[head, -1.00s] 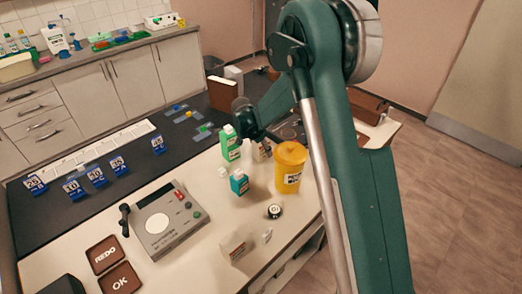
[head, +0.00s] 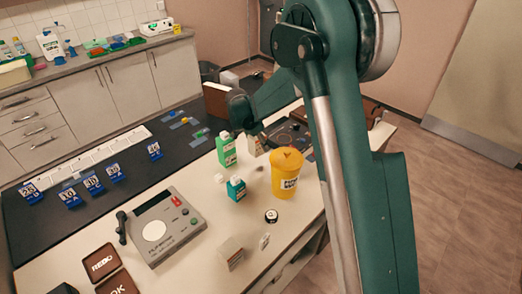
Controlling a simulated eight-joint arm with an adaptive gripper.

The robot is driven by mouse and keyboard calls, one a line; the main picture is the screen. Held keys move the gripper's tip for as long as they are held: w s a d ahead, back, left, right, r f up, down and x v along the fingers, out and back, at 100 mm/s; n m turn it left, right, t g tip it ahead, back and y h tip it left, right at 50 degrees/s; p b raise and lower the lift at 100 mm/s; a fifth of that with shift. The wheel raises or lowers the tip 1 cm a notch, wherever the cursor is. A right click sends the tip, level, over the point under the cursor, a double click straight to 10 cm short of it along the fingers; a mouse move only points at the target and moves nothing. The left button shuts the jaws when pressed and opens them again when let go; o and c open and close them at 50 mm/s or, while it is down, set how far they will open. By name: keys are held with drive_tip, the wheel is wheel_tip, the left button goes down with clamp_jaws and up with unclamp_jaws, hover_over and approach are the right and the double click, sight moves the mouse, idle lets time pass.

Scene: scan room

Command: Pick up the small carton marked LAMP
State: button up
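I cannot read LAMP on any carton. A small pale box (head: 231,252) stands at the front edge of the white table, with dark print too small to read.
A grey device (head: 163,226) and brown REDO (head: 102,264) and OK plates lie left. Blue number markers stand on the dark mat (head: 50,222).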

drive_tip(key=shift+r, duration=1.75)
